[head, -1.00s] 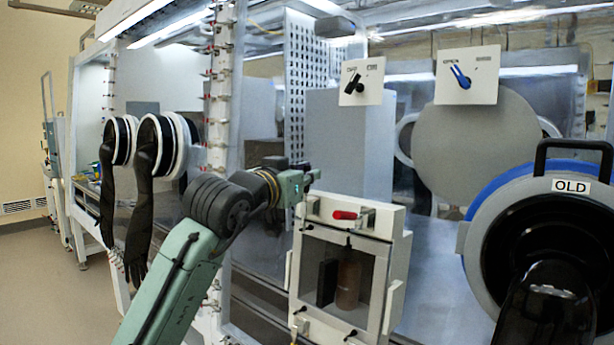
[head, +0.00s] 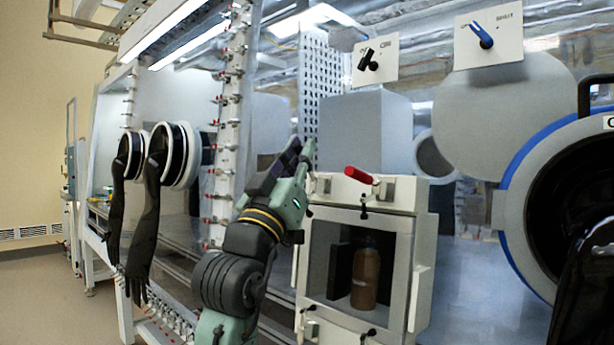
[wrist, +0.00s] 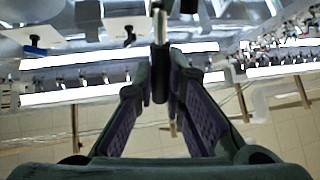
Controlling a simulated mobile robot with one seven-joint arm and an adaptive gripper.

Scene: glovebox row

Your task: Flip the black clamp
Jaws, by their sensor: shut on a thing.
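The black clamp's metal base (head: 322,184) sits on the top left of a small white box. Its handle is hidden behind my gripper in the head view. In the wrist view a dark cylindrical grip on a grey rod, which looks like the black clamp's handle (wrist: 160,80), lies between my fingertips. My gripper (head: 303,152) is shut on it, above the box's top left corner, with its fingers pointing up and to the right. The gripper also shows in the wrist view (wrist: 161,52).
A second clamp with a red handle (head: 358,175) sits just right on the same white box (head: 425,270). A brown bottle (head: 365,278) stands inside. A black switch (head: 368,60) and blue switch (head: 482,36) are above. Black gloves (head: 146,235) hang at left.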

